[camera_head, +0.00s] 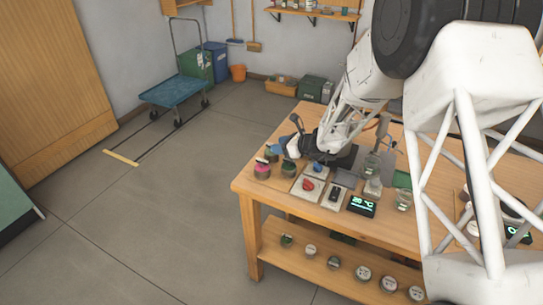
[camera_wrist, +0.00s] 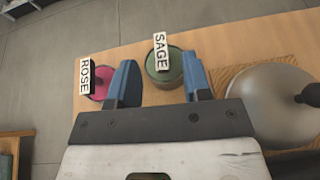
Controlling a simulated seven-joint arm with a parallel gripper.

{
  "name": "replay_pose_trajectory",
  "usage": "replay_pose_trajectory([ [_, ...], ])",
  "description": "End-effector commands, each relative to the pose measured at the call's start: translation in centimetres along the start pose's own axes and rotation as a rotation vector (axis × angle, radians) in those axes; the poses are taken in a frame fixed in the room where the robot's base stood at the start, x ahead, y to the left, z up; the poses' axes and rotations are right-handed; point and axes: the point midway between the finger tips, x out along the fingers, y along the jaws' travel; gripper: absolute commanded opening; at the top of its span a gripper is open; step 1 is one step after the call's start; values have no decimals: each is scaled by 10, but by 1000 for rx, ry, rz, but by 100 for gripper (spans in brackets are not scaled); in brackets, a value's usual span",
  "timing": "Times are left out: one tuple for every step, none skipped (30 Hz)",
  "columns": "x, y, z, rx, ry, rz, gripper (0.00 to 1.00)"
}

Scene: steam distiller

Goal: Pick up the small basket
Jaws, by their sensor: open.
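I cannot make out a small basket for certain; the nearest candidates are small round containers at the table's left corner. In the wrist view a green-topped one tagged SAGE (camera_wrist: 163,68) lies ahead, between the lines of my fingers. A pink-topped one tagged ROSE (camera_wrist: 103,84) is left of the left finger, partly covered by it. In the head view the pink-topped container (camera_head: 262,170) and a dark green one (camera_head: 289,168) show near the table edge. My gripper (camera_wrist: 160,80), with blue fingertips, is open and appears empty. In the head view it is above the table's left end, partly hidden.
A rounded metal vessel (camera_wrist: 272,105) is close on the right in the wrist view. On the table (camera_head: 242,187) are a red button (camera_head: 308,184), a switch (camera_head: 334,193), a temperature display (camera_head: 363,206) and glass jars (camera_head: 373,187).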

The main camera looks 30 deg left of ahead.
Motion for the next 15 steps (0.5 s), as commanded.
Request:
replay_pose_trajectory([
  [3, 0, 0, 0, 0, 0, 45],
  [4, 0, 0, 0, 0, 0, 45],
  [5, 0, 0, 0, 0, 0, 45],
  [5, 0, 0, 0, 0, -1, 45],
  [5, 0, 0, 0, -1, -1, 45],
  [5, 0, 0, 0, -1, -1, 45],
  [5, 0, 0, 0, -1, -1, 45],
  [5, 0, 0, 0, -1, -1, 45],
  [5, 0, 0, 0, -1, -1, 45],
  [5, 0, 0, 0, -1, -1, 45],
  [5, 0, 0, 0, -1, -1, 45],
  [5, 0, 0, 0, -1, -1, 45],
  [6, 0, 0, 0, -1, -1, 45],
  [7, 0, 0, 0, -1, -1, 45],
  [8, 0, 1, 0, -1, -1, 45],
])
